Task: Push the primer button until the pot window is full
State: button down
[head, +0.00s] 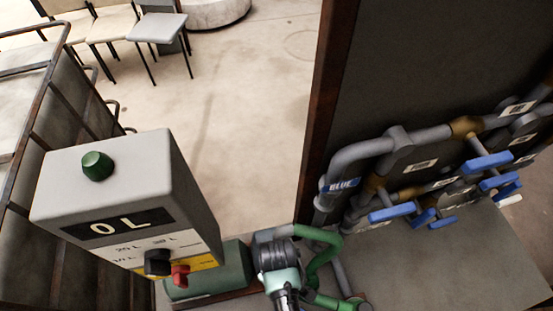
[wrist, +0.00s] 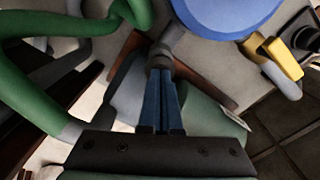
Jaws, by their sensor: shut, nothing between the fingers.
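My gripper (wrist: 162,75) is shut and empty in the wrist view, its blue fingers together and pointing up the picture. The fingertips overlap a grey pipe fitting (wrist: 160,55); I cannot tell whether they touch it. A large round blue part (wrist: 225,14) lies beyond, to the upper right. I cannot clearly make out the primer button or the pot window in either view, nor my gripper's fingers in the head view. A green pump-like housing (head: 222,268) stands low in the head view, with a green hose (head: 330,245) beside it.
A grey control box (head: 110,195) carries a green knob (head: 97,165), a "0 L" display (head: 120,226), a black knob (head: 157,262) and a red knob (head: 181,275). Pipes with blue valve handles (head: 392,212) line the right side. Chairs (head: 157,28) stand far off across clear floor.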

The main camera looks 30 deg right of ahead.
jog(key=shift+r+p, duration=1.75)
jog(key=shift+p, duration=0.1)
jog(key=shift+f, duration=0.2)
jog(key=shift+f+b, duration=1.4)
jog(key=shift+f, duration=0.3)
jog(key=shift+r+p, duration=1.9)
jog(key=shift+p, duration=0.2)
jog(key=shift+f, duration=0.25)
jog(key=shift+f+b, duration=1.5)
jog(key=shift+f, duration=0.2)
jog(key=shift+r+p, duration=2.15)
jog(key=shift+p, duration=0.15)
